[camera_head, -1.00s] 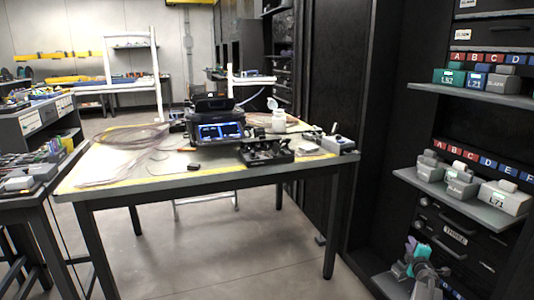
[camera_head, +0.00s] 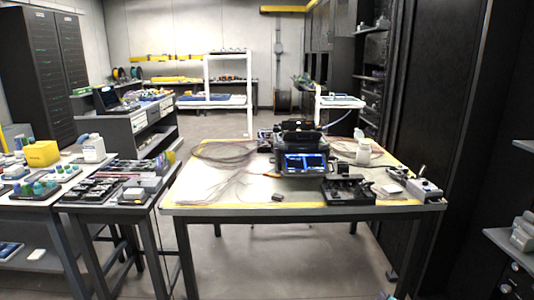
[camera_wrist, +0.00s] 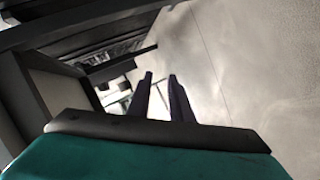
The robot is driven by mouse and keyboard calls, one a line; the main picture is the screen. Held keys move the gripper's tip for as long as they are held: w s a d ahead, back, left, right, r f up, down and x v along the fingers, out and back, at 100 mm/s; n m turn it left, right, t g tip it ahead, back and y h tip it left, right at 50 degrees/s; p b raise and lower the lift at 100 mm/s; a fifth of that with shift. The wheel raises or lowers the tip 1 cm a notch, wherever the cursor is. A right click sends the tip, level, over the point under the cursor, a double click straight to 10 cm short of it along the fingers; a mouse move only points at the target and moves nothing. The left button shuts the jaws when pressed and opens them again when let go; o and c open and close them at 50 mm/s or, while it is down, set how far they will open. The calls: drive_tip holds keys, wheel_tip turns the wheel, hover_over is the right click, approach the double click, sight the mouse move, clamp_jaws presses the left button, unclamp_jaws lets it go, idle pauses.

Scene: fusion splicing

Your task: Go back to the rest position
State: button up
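My gripper (camera_wrist: 160,76) shows in the wrist view as two dark purple fingers beyond a teal body. The fingers stand apart with a gap between them, and nothing is held. Pale floor (camera_wrist: 235,70) lies beyond the fingertips. The gripper does not show clearly in the head view. The work table (camera_head: 240,211) stands ahead of me, with the fusion splicer (camera_head: 303,160) on it, its screen lit.
A side bench (camera_head: 115,208) with trays is at left. A dark cabinet (camera_head: 440,90) and shelf edge (camera_head: 508,246) bound the right.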

drive_tip(key=s+a+f+m+g+y+p, duration=0.1)
drive_tip(key=s+a+f+m+g+p, duration=0.3)
drive_tip(key=s+a, duration=0.6)
drive_tip(key=s+a+f+g+p, duration=0.1)
drive_tip(key=s+a+g+p, duration=0.2)
drive_tip(key=s+a+p, duration=0.6)
drive_tip(key=s+a+m+g+y, duration=0.1)
drive_tip(key=s+a+g, duration=0.2)
drive_tip(key=s, duration=0.6)
drive_tip(key=s+a+r+m+g+y, duration=0.1)
drive_tip(key=s+a+g, duration=0.3)
drive_tip(key=s, duration=0.5)
drive_tip(key=s+a+m+g+y+b, duration=0.1)
drive_tip(key=s+a+m+g, duration=0.2)
drive_tip(key=s+a, duration=0.3)
drive_tip(key=s, duration=0.4)
drive_tip(key=shift+r+g, duration=0.2)
drive_tip(key=shift+g, duration=0.1)
drive_tip(key=shift+d, duration=0.2)
